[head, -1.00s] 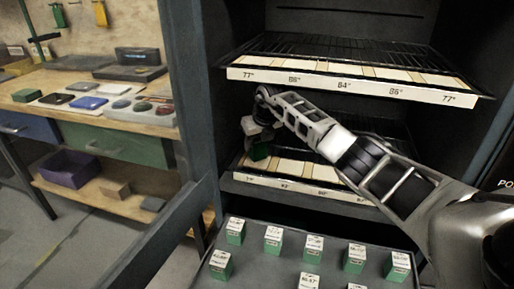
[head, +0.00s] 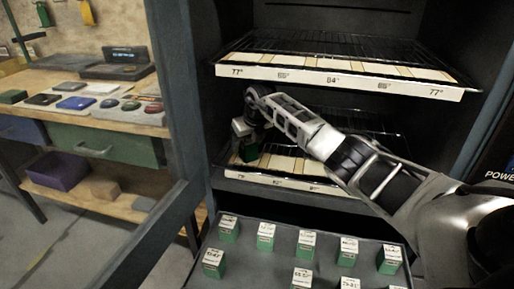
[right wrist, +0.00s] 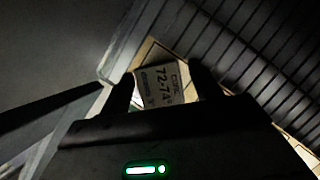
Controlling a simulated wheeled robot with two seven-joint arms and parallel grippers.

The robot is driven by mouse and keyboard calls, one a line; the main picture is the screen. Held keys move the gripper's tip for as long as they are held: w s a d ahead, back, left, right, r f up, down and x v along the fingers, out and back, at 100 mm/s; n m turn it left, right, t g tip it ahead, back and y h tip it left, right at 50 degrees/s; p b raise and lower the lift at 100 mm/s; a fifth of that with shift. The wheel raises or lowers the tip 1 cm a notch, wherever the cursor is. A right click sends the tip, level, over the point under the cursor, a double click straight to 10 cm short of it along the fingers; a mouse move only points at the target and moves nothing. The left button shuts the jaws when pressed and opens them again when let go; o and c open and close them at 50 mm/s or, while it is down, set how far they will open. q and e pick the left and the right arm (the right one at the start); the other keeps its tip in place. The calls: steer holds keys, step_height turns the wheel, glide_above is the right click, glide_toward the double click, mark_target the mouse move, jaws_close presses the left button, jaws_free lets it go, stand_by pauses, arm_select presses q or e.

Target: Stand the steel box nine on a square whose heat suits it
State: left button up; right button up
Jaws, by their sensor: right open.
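A small box with a green body (head: 248,154) is at the left end of the lower wire shelf, among the pale squares (head: 282,163). In the right wrist view its white labelled top (right wrist: 160,84) reads "72-74°"; the smaller print is unclear. My right gripper (right wrist: 163,88) is open, with one dark finger on each side of the box. In the head view the right gripper (head: 246,140) reaches down over it from the right. The box looks upright on or just over a square; its base is hidden. My left gripper is not in view.
The lower strip (head: 262,183) is too small to read surely. A grey tray (head: 255,262) below holds several similar boxes. A workbench (head: 80,112) stands left.

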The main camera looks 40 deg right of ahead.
mark_target(250, 141)
steer(key=p+v, duration=0.1)
steer(key=v, duration=0.2)
steer(key=shift+d+r, duration=0.1)
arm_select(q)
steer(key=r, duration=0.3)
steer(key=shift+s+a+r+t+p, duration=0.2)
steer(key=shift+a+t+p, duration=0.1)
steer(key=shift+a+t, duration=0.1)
arm_select(e)
steer(key=s+a, duration=0.1)
steer(key=s, duration=1.1)
steer(key=shift+f, duration=0.25)
steer(key=shift+a, duration=0.15)
